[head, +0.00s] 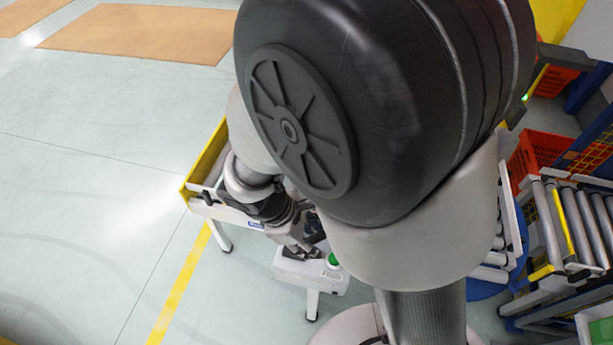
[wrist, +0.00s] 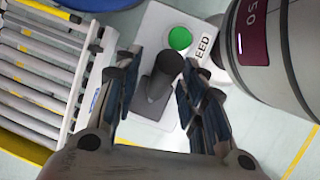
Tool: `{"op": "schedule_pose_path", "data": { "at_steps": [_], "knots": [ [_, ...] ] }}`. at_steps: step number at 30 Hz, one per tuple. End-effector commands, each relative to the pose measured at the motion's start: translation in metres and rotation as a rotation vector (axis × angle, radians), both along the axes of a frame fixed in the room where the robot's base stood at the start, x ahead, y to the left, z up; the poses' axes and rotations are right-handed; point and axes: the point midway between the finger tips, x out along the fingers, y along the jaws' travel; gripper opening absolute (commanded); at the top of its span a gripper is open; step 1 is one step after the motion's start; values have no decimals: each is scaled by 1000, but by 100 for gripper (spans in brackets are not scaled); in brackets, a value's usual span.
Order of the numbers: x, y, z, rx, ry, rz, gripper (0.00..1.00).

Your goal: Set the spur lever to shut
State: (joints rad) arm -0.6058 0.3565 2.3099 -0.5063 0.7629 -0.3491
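A dark grey lever (wrist: 157,82) with a rounded knob stands on a white control box (wrist: 150,28), which also shows in the head view (head: 292,269). A green button (wrist: 180,38) sits beside the lever, near partly hidden lettering. My gripper (wrist: 163,62) is open, with one finger on each side of the lever in the wrist view. A gap shows left of the lever; I cannot tell whether the right finger touches it. In the head view my gripper (head: 303,252) is above the box, and the lever cannot be made out there.
A roller conveyor (wrist: 45,65) runs left of the box in the wrist view. In the head view, orange totes (head: 540,150) and another roller rack (head: 575,220) stand at the right. My arm hides much of the middle. Open floor (head: 90,180) lies to the left.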

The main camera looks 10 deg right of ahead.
Motion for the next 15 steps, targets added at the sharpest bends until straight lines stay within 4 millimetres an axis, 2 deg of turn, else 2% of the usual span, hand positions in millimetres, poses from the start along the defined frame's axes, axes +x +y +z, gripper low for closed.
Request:
{"op": "schedule_pose_path", "data": {
  "at_steps": [9,15],
  "knots": [
    [0,-1,-3,1,-1,-1,38],
    [0,-1,-2,1,-1,-1,25]
  ]
}}
